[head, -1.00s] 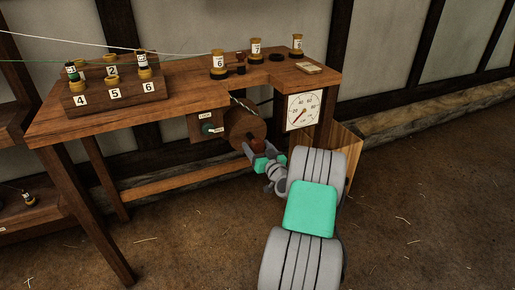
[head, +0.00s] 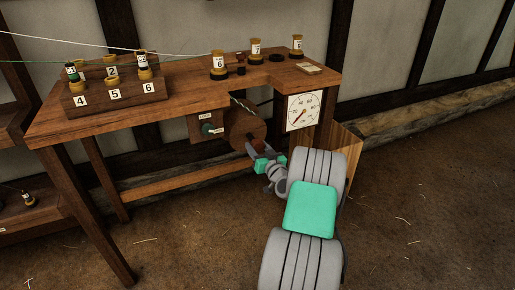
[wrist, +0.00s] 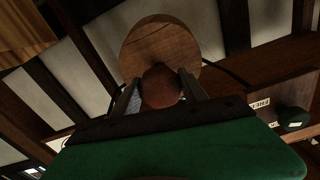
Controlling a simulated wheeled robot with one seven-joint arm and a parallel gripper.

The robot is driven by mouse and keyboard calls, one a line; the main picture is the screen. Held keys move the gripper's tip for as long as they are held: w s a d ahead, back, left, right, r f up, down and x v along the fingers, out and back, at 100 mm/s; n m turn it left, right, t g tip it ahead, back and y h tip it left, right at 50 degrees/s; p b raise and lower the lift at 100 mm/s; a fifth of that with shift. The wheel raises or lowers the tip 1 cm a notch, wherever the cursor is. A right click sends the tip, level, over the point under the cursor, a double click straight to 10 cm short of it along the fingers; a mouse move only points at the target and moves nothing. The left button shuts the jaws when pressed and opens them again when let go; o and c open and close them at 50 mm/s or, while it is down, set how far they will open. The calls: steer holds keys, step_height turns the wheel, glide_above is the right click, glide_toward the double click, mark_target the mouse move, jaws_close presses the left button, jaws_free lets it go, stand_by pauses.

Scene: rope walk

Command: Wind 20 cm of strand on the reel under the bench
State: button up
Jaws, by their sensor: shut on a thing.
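The wooden reel (head: 243,126) hangs under the bench (head: 180,95), with a pale strand running down to it from the bench top. My gripper (head: 266,156) is at the lower right of the reel's face. In the wrist view the reel's round wooden face (wrist: 160,42) lies straight ahead, and my gripper (wrist: 161,88) is shut on a reddish-brown knob (wrist: 160,86) in front of it. The dial (head: 303,110) hangs right of the reel, its red needle at the lower left. A small lock panel (head: 206,127) with a dark green knob is left of the reel.
Numbered bobbins stand on the bench and in a wooden rack (head: 115,96) at its left. A wooden bin (head: 346,150) stands right of the bench. A lower rail (head: 185,183) crosses under the bench. The floor in front is open.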

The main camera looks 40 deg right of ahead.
steer(key=m+p, duration=0.1)
steer(key=m, duration=0.5)
steer(key=shift+a+r+m, duration=0.1)
steer(key=shift+a+m, duration=0.05)
steer(key=shift+m, duration=0.25)
steer(key=m+p, duration=0.1)
steer(key=m, duration=0.2)
steer(key=shift+m, duration=0.3)
steer(key=m+p, duration=0.1)
steer(key=m, duration=0.2)
steer(key=shift+r+m+p, duration=0.1)
steer(key=shift+m+p, duration=0.2)
steer(key=shift+p, duration=0.05)
steer(key=m+p, duration=0.3)
steer(key=m, duration=0.4)
steer(key=shift+r, duration=0.1)
steer(key=m+p, duration=0.1)
steer(key=m, duration=0.2)
steer(key=shift+m+p, duration=0.35)
steer(key=shift+m, duration=0.05)
steer(key=shift+m+p, duration=0.65)
steer(key=shift+m, duration=1.15)
